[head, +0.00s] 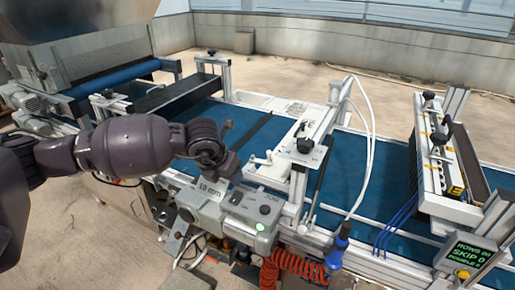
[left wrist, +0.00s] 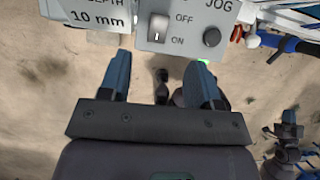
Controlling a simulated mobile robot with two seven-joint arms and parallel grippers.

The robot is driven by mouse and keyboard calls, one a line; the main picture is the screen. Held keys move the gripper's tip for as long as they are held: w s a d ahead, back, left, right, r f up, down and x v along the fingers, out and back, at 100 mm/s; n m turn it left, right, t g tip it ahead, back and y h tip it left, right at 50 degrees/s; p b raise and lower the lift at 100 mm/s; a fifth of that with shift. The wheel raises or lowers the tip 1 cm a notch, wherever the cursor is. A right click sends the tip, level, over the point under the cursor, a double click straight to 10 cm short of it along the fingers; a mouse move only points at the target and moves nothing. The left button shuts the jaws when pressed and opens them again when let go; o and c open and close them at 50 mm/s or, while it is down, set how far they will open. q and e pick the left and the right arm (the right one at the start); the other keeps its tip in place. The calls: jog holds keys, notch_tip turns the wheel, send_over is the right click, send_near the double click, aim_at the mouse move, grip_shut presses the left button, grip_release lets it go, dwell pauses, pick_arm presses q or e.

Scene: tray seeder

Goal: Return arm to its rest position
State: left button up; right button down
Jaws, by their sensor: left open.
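My left arm (head: 130,145) comes in from the left in the head view and reaches over the front of the seeder. Its gripper (head: 230,165) is just above and behind the grey control box (head: 245,215), partly hidden by its own wrist. In the left wrist view the gripper (left wrist: 162,82) is open, with two blue fingers apart and nothing between them. I cannot tell whether the fingertips touch the box.
A green lamp (head: 260,227) glows on the box's front. The "10 mm" plate (head: 210,187) is beside the box. The white seeder frame (head: 300,150), white hoses (head: 368,150) and blue belt (head: 345,180) lie to the right. A display (head: 468,255) reads SKIP 0. Floor at lower left is bare.

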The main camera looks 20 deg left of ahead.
pick_arm(q)
jog(key=d+r+n+t+h, duration=0.45)
jog(key=d+r+h, duration=0.75)
jog(key=d+h, duration=0.45)
jog(key=s+a+f+n+t+y, duration=0.25)
jog(key=a+f+n+y, duration=0.25)
jog(key=f+n+y, duration=0.5)
jog(key=s+a+f+n+t+y, duration=0.1)
jog(key=a+f+n+t+y, duration=0.3)
jog(key=f+n, duration=0.65)
jog(key=s+a+f+n+g+y, duration=0.1)
jog(key=s+a+f+n+g, duration=0.1)
jog(key=s+f+n, duration=0.3)
jog(key=s+a+f+n+g+y, duration=0.2)
jog(key=s+f+n, duration=0.3)
jog(key=s+f, duration=0.4)
jog(key=s+a, duration=0.1)
jog(key=s, duration=0.4)
jog(key=shift+f+n, duration=0.15)
jog(key=shift+n, duration=0.25)
